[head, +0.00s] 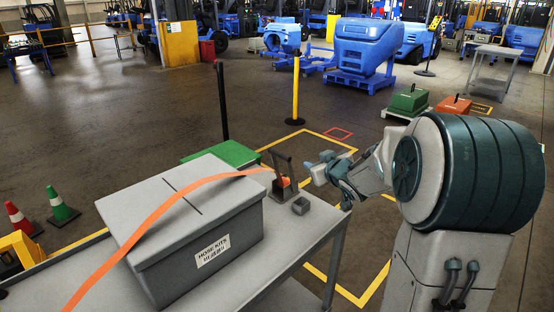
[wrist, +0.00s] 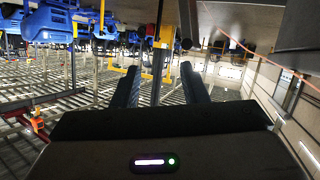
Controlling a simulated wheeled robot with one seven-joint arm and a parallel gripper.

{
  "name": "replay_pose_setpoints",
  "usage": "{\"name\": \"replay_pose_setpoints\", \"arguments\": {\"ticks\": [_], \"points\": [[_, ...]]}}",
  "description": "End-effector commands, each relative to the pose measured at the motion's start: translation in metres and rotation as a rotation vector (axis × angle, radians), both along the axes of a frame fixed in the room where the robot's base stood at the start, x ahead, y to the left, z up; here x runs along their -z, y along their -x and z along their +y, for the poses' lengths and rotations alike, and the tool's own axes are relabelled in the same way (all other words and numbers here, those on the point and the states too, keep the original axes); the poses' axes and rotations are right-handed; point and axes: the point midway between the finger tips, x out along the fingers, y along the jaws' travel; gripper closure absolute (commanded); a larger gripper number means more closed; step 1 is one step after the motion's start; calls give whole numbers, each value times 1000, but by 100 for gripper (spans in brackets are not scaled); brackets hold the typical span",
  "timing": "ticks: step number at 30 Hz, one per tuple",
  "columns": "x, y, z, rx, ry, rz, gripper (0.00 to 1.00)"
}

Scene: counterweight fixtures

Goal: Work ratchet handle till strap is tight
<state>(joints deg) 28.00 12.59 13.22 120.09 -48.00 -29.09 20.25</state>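The orange strap (head: 185,195) runs over the grey lidded box (head: 190,257), labelled HOSE KITS, and bows up in a curve over the lid. Its right end meets the ratchet (head: 284,183) on the grey table. The ratchet's dark handle (head: 279,160) stands up, leaning left. My gripper (head: 314,168) is just right of the handle, apart from it in the head view. In the wrist view my gripper (wrist: 160,85) has its two dark fingers spread. A dark bar shows between or beyond them; I cannot tell whether it is the handle. The strap (wrist: 240,48) is thin at upper right there.
A small grey block (head: 300,206) sits on the table (head: 318,236) beside the ratchet. A green box (head: 234,154) and a black post (head: 222,100) stand behind the table. Cones (head: 60,205) are at left. Open floor lies beyond, with blue machines farther back.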

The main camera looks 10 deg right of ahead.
Motion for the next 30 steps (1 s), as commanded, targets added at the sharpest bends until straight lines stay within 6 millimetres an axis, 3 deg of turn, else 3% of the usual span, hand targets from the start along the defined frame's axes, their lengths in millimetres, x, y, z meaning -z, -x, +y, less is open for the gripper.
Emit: {"name": "replay_pose_setpoints", "arguments": {"ticks": [1, 3, 9, 15, 19, 30], "points": [[15, -11, -3, -55, -30, -37, 60], [23, -21, -2, -143, -79, -94, 60], [41, -26, 0, -348, -206, -205, 60], [46, -23, 1, -443, -270, -249, 60], [45, -30, 8, -454, -277, -255, 60], [45, -90, 52, -452, -276, -254, 60]]}}
